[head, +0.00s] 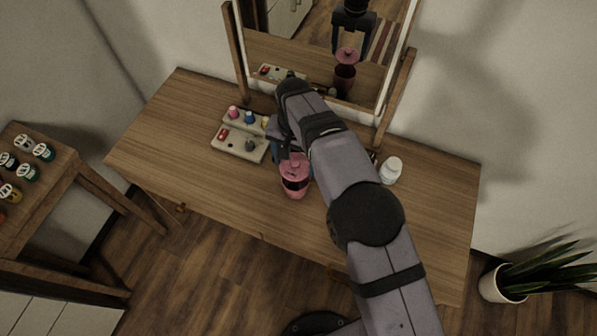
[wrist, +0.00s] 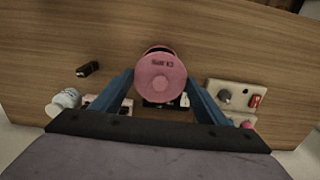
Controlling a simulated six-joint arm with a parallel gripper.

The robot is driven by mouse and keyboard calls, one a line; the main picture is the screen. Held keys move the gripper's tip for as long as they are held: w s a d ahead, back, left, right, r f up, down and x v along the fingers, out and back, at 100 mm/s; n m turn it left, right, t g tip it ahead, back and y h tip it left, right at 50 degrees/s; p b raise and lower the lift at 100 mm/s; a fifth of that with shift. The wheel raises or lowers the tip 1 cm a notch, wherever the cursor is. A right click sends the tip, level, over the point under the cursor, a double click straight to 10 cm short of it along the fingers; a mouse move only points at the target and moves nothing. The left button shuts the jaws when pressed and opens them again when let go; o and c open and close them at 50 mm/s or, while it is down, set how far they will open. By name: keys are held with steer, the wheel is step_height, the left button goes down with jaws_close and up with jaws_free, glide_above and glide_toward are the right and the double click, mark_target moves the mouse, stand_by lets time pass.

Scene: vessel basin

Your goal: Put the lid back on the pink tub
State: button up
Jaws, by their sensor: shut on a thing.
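The pink tub (head: 295,193) stands upright on the wooden table, in front of the mirror. Its dark inside shows below the near edge of the pink lid (head: 293,163). My gripper (head: 292,159) is shut on the lid and holds it above the tub; the mirror also shows the lid over the tub with a gap. In the wrist view the round lid (wrist: 160,70) with its knob sits between the blue fingers of my gripper (wrist: 160,78). The lid hides most of the tub there; only a sliver of its rim (wrist: 158,46) shows beyond it.
A pale tray (head: 228,150) with small bottles and other items is left of the tub. A white bottle (head: 391,169) stands to the right. A dark small item (wrist: 88,69) lies on the table. The mirror (head: 310,60) stands at the back. The front of the table is clear.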

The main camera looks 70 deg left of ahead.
mark_target(295, 172)
steer(key=shift+a+r, duration=0.25)
steer(key=shift+r, duration=0.05)
steer(key=shift+d+r+n, duration=0.15)
steer(key=shift+d+n, duration=0.15)
steer(key=shift+n, duration=0.2)
steer(key=shift+f+b, duration=2)
steer(key=shift+f, duration=1.25)
steer(key=shift+f, duration=0.15)
steer(key=o, duration=1.4)
steer(key=shift+r+p, duration=1.95)
steer(key=shift+r, duration=1.6)
